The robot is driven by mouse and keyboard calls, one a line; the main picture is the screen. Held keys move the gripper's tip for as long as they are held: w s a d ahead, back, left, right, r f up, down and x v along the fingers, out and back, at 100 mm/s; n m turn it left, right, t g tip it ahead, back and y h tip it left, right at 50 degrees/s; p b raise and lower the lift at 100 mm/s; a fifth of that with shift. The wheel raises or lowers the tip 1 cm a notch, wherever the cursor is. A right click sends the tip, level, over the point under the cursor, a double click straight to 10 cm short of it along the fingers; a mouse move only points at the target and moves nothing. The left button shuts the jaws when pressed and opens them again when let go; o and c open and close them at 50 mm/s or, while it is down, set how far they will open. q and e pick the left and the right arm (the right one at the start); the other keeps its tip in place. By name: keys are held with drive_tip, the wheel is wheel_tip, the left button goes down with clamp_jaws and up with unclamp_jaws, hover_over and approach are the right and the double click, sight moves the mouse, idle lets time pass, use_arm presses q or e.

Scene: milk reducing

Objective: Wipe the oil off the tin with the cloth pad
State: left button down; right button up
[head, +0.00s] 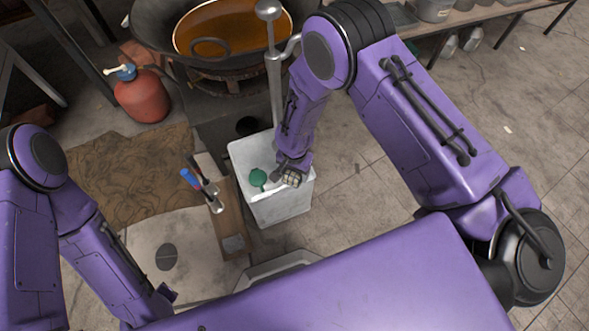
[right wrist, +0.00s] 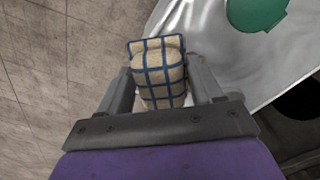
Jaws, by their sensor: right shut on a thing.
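The tin (head: 283,207) is a pale metal box standing on the floor, with a green cap (head: 258,178) on its top. My right gripper (head: 291,178) is at the right part of the tin's top. In the right wrist view my right gripper (right wrist: 160,90) is shut on the cloth pad (right wrist: 158,72), a beige pad with blue checks. The tin's top (right wrist: 280,65) and the green cap (right wrist: 256,12) show beyond the pad there. I cannot tell whether the pad touches the tin. Oil is not clearly seen. My left gripper (head: 165,293) is low at the left, its jaws unclear.
A wok (head: 150,25) with a pan of brown liquid (head: 225,30) stands behind the tin. A red gas bottle (head: 143,97) stands at the left. A wooden board (head: 228,205) with tools lies left of the tin, beside a brown mat (head: 120,175).

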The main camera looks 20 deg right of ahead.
drive_tip(key=shift+w+f+b, duration=0.15)
drive_tip(key=shift+w+b, duration=0.25)
drive_tip(key=shift+w, duration=1.25)
drive_tip(key=shift+w+a+f+b, duration=0.15)
drive_tip(key=shift+w+b, duration=0.45)
drive_tip(key=shift+w, duration=1.2)
drive_tip(key=shift+r, duration=0.4)
drive_tip(key=shift+c, duration=0.4)
drive_tip(key=s+p, duration=0.2)
drive_tip(key=p, duration=0.1)
drive_tip(key=shift+s+r, duration=0.1)
drive_tip(key=shift+s, duration=0.75)
drive_tip(key=s+p, duration=0.2)
drive_tip(key=s, duration=0.1)
drive_tip(key=shift+s+p, duration=0.35)
drive_tip(key=shift+p, duration=0.05)
drive_tip(key=shift+s+f, duration=0.15)
drive_tip(key=shift+f, duration=0.25)
drive_tip(key=shift+w+f+b, duration=0.2)
drive_tip(key=shift+w+b, duration=0.7)
drive_tip(key=shift+w, duration=0.65)
drive_tip(key=shift+w+r, duration=0.1)
drive_tip(key=shift+w, duration=0.35)
drive_tip(key=w+b, duration=0.2)
drive_tip(key=shift+w+f, duration=0.2)
drive_tip(key=shift+w, duration=0.2)
drive_tip(key=shift+w+r+b, duration=0.15)
drive_tip(key=shift+w+b, duration=0.15)
drive_tip(key=shift+w, duration=0.15)
